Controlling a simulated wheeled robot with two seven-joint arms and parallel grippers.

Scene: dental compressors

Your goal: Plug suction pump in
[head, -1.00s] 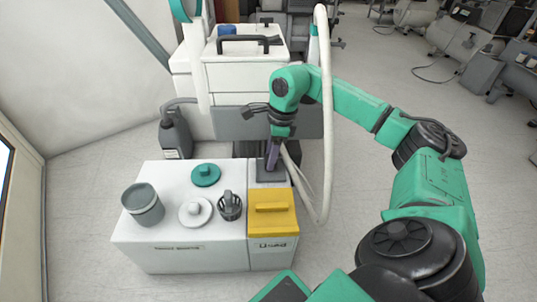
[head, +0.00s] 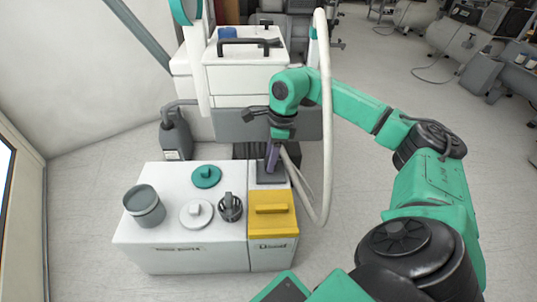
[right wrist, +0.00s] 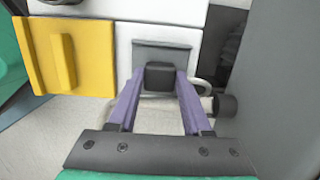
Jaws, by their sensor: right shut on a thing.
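My right gripper (head: 272,158) points down at the back right of a white cabinet (head: 185,258), over a grey square panel (head: 271,179) behind a yellow lid. In the right wrist view its purple fingers (right wrist: 159,85) are shut on a dark, blocky plug-like piece (right wrist: 160,75). That piece overlaps the grey panel (right wrist: 163,48) in the picture; I cannot tell whether it is seated in it. No cord on it is clear. I cannot tell for certain which unit is the suction pump. My left gripper is not in view.
The yellow lid (head: 272,210) lies in front of the panel. A grey cup (head: 143,204), two round lids and a dark basket (head: 230,206) stand on the cabinet. A white hose (head: 327,130) loops beside my right arm. A white machine (head: 245,72) stands behind.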

